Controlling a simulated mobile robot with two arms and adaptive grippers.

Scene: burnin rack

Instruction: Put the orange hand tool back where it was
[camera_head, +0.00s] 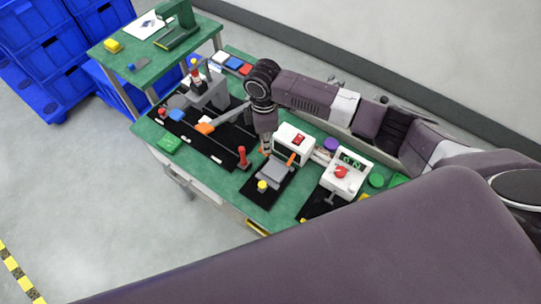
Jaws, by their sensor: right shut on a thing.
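My right gripper (267,146) points down over the green bench, just left of a white box with a red button (294,144). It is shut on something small. A bit of orange (263,151) shows at its fingertips, which fits the orange hand tool, but most of it is hidden. An orange bar (291,159) stands tilted beside the grey block (276,172) on a black mat. My left gripper is not in view.
The green bench (149,131) carries a long black mat with a grey fixture (208,93) and a red knob post (242,157). A white device with a red knob (341,172) stands right. Blue crates (45,50) and a smaller green table (136,62) stand behind.

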